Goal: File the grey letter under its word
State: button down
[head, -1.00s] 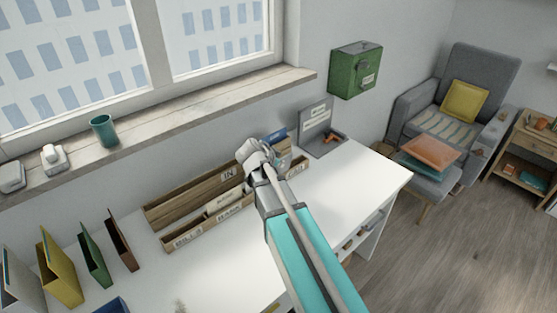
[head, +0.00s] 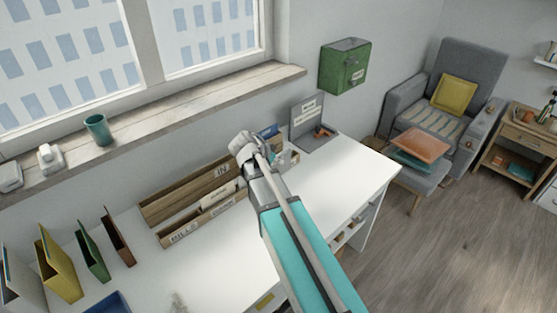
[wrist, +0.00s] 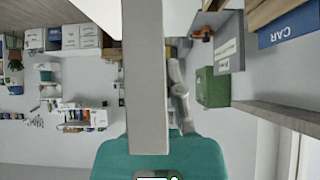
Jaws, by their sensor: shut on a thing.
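My gripper (head: 245,145) is over the back of the white desk, near the right end of the wooden letter rack, in the head view. It is shut on a flat grey piece, likely the grey letter (wrist: 146,80), which stands as a long strip down the middle of the wrist view. The letter is not clear in the head view. The wooden rack (head: 165,212) has a back slot marked IN and front labels including BILLS (head: 184,232). A blue card marked CAR (wrist: 287,32) shows at the wrist view's upper right. My arm hides part of the rack's right end.
A grey holder (head: 307,122) with an orange item stands right of the rack. A green box (head: 345,67) hangs on the wall. Several coloured folders (head: 60,265) stand at the left. A teal cup (head: 97,130) is on the sill. The desk's right front is clear.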

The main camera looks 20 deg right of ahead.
jog(key=s+a+n+t+y, duration=0.1)
jog(key=s+a+n+t, duration=0.1)
jog(key=s+a, duration=0.6)
jog(key=shift+s+a+n, duration=0.15)
jog(key=shift+a+n, duration=0.35)
jog(key=shift+a, duration=0.55)
